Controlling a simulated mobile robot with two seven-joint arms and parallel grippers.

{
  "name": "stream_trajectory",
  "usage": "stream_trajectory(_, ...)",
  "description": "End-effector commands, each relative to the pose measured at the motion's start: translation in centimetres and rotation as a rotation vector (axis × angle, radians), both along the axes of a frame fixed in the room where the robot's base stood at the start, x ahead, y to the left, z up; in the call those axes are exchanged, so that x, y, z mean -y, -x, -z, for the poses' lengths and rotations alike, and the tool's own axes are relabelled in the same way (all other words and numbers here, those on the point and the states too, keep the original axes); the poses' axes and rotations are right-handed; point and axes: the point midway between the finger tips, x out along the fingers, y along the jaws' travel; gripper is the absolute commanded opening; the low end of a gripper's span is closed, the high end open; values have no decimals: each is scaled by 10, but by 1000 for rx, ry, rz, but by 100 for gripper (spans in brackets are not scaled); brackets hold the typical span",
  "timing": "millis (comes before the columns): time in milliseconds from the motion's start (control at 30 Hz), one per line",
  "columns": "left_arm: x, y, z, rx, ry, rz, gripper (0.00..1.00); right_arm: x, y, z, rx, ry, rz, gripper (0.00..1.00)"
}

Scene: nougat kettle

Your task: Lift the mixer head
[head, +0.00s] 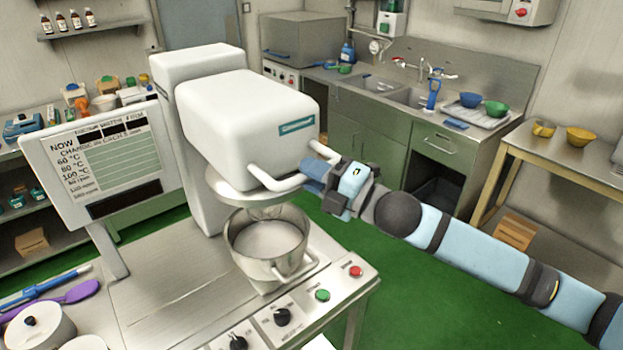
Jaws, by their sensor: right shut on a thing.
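The mixer head (240,115) is a large white rounded block on a white column (190,80). A white bar handle (272,181) runs along its lower front. My right gripper (312,175) is shut on the right part of this handle; its fingers hide some of the bar there. The head sits above a steel bowl (268,265) holding pale white contents, and a whisk-like tool shows between head and bowl. My left gripper is not in view.
The bowl stands on a steel bench with knobs, a green button (322,295) and a red button (355,271). A sign panel (105,160) stands left of the mixer. White pots (38,328) and a purple utensil (75,292) lie at lower left. Green floor is open at right.

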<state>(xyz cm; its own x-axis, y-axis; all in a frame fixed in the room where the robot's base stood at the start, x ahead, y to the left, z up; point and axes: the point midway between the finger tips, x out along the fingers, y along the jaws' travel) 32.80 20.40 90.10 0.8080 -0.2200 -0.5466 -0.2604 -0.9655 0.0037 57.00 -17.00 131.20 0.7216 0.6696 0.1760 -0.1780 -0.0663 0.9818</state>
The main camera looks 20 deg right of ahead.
Motion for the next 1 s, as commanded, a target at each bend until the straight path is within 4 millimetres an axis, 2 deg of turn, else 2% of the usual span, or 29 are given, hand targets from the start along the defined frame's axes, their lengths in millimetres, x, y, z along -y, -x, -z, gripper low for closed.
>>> stream_trajectory(367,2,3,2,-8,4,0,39,0,0,1,-6,2,1,0)
stream_trajectory(400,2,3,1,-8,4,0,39,0,0,2,-6,3,0,26)
stream_trajectory(467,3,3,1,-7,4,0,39,0,0,2,-6,3,0,40)
stream_trajectory(500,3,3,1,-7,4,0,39,0,0,1,-6,3,0,43)
stream_trajectory(833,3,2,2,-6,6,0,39,3,3,3,-5,2,1,43)
stream_trajectory(1000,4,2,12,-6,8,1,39,19,20,10,-6,5,2,43)
